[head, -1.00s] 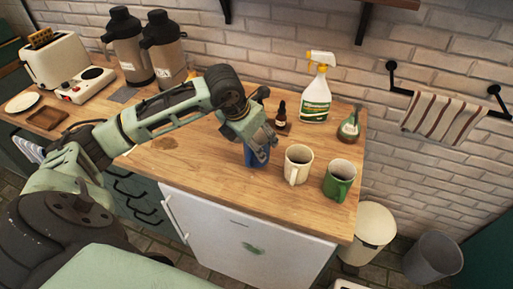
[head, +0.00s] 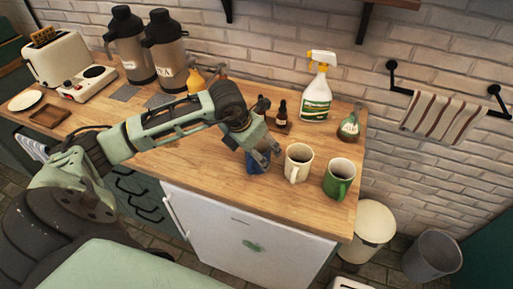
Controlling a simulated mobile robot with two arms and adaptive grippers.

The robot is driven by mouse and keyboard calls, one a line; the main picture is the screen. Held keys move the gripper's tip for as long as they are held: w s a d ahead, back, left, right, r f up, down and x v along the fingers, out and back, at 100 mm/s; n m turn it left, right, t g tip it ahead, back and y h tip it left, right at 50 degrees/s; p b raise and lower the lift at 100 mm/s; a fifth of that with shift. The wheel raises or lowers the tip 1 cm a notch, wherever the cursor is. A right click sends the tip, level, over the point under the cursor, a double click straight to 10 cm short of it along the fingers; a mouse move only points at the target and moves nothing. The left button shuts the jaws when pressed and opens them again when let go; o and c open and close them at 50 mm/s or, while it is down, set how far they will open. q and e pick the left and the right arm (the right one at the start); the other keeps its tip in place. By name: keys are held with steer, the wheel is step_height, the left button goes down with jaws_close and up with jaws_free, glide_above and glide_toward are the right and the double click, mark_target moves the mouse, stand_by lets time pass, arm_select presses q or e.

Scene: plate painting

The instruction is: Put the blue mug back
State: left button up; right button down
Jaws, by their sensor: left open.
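The blue mug (head: 257,163) stands on the wooden counter, left of a cream mug (head: 298,163) and a green mug (head: 339,179). My left gripper (head: 267,158) is right at the blue mug, over its upper part, and hides much of it. Its fingers are open; whether they touch the mug cannot be told. My right gripper is not in view.
Two thermoses (head: 165,52) and a toaster (head: 62,60) are at the back left. The counter's front middle (head: 205,167) is clear.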

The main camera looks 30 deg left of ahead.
arm_select(q)
steer(key=shift+r, duration=0.35)
steer(key=b+v, duration=0.2)
steer(key=v, duration=0.9)
steer(key=shift+s+r, duration=0.2)
steer(key=shift+r, duration=0.1)
